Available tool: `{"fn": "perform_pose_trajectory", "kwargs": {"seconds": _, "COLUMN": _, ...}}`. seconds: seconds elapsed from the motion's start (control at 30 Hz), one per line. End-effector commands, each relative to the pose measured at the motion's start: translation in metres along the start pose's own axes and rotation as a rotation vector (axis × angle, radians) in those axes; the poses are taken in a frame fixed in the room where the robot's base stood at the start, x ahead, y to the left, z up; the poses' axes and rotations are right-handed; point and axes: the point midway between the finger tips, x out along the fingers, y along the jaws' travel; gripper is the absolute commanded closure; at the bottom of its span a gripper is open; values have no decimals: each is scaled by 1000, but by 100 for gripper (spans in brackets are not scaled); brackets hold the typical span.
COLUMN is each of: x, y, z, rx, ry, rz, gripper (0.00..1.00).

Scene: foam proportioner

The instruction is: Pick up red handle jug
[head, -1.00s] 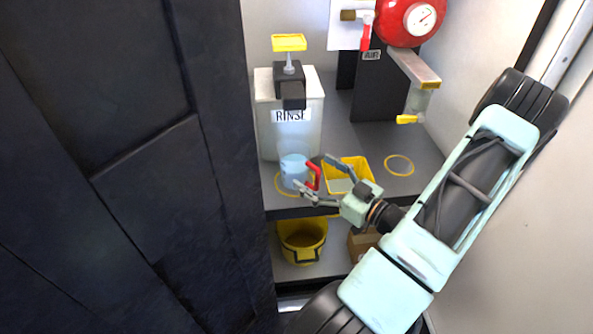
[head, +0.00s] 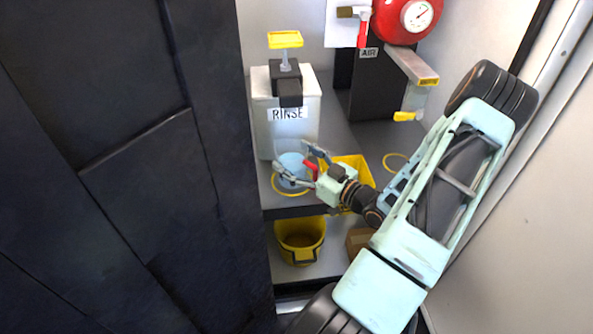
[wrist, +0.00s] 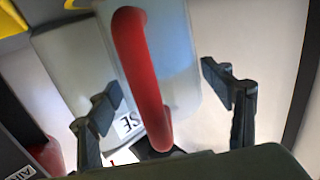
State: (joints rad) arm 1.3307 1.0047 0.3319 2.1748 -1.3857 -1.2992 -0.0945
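The jug (head: 290,165) is a pale blue, see-through vessel standing inside a yellow ring on the grey shelf, in front of the RINSE tank. Its red handle (head: 310,168) faces right, toward my gripper (head: 294,166). My gripper is open, with one finger on the far side and one on the near side of the handle. In the wrist view the red handle (wrist: 143,75) runs up the middle between the spread fingers, apart from both. The jug's pale body (wrist: 175,45) shows behind it.
The white RINSE tank (head: 270,135) with a yellow-topped pump stands behind the jug. A yellow bin (head: 358,165) sits close right, partly behind my gripper. A yellow bucket (head: 300,240) is on the lower shelf. A dark door (head: 120,180) fills the left. A red gauge vessel (head: 405,22) is at upper right.

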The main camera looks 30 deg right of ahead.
Motion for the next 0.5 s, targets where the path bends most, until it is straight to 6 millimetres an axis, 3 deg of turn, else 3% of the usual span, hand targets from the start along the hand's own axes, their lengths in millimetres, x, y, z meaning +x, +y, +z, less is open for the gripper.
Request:
{"fn": "perform_pose_trajectory", "kwargs": {"seconds": 0.07, "x": 0, "y": 0, "z": 0, "rx": 0, "ry": 0, "rz": 0, "gripper": 38}}
{"fn": "perform_pose_trajectory", "kwargs": {"seconds": 0.43, "x": 0, "y": 0, "z": 0, "rx": 0, "ry": 0, "rz": 0, "gripper": 79}}
{"fn": "perform_pose_trajectory", "kwargs": {"seconds": 0.5, "x": 0, "y": 0, "z": -1, "rx": 0, "ry": 3, "rz": 0, "gripper": 79}}
